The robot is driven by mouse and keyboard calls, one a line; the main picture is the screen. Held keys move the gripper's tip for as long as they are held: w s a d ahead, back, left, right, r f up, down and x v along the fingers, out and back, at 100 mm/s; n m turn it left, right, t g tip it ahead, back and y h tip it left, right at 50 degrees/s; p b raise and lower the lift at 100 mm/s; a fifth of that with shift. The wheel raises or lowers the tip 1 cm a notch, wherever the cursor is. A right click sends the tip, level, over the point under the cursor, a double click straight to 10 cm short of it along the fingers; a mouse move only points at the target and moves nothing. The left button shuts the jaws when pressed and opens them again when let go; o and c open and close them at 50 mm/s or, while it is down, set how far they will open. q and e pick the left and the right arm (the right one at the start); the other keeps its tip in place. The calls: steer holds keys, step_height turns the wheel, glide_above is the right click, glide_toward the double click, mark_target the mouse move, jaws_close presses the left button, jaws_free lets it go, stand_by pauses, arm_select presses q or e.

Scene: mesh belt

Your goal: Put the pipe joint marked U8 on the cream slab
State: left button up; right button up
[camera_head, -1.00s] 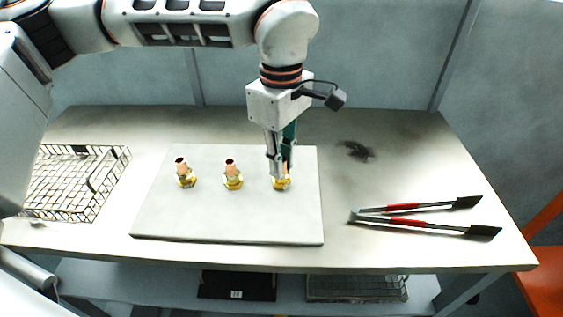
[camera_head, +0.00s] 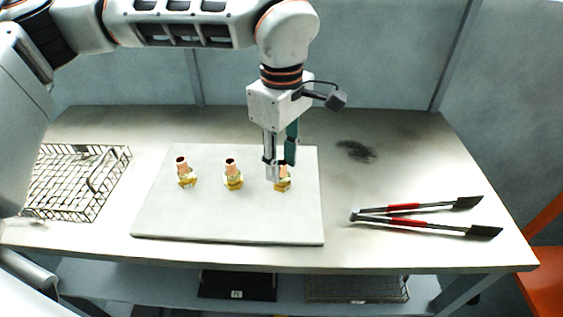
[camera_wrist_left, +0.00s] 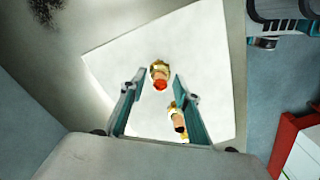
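Three brass-and-copper pipe joints stand upright in a row on the pale cream slab (camera_head: 200,220): a left one (camera_head: 186,174), a middle one (camera_head: 233,175) and a right one (camera_head: 283,183). No marking such as U8 is readable on any of them. My left gripper (camera_head: 281,168) is open at the right joint, its fingers apart and partly covering the joint's top. In the left wrist view, one joint (camera_wrist_left: 160,74) shows between and beyond the open fingers, and another (camera_wrist_left: 178,118) is close to one finger. My right gripper is not in view.
A wire mesh basket (camera_head: 108,158) stands at the left of the table. Tongs with red grips (camera_head: 405,208) lie at the right. A dark smudge (camera_head: 356,151) marks the back right of the table. The slab's front strip is clear.

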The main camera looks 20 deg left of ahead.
mark_target(282, 163)
arm_select(q)
step_height(282, 163, up, 12)
steer(key=p, duration=0.1)
steer(key=shift+f, duration=0.2)
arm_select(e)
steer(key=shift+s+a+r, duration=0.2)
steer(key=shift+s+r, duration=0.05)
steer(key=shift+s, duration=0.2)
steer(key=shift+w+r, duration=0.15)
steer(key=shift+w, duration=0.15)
